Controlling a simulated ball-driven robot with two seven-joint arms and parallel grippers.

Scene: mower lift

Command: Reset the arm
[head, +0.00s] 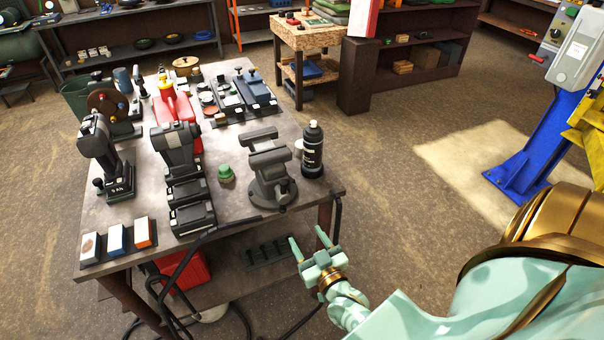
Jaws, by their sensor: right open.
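My right gripper (308,249) is in the head view at the lower middle. Its two pale green fingers point up and away from me and stand apart with nothing between them. It is in front of the near right corner of the workbench (233,197), apart from it. My right arm (420,318) runs from the gripper to the large mint and gold shoulder at the lower right. My left gripper is not in view.
On the workbench stand a grey vise (268,170), a black bottle (312,150) and black tools. A hose (183,265) hangs at its front. A blue lift post (530,150) stands right. Open floor (400,215) lies between.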

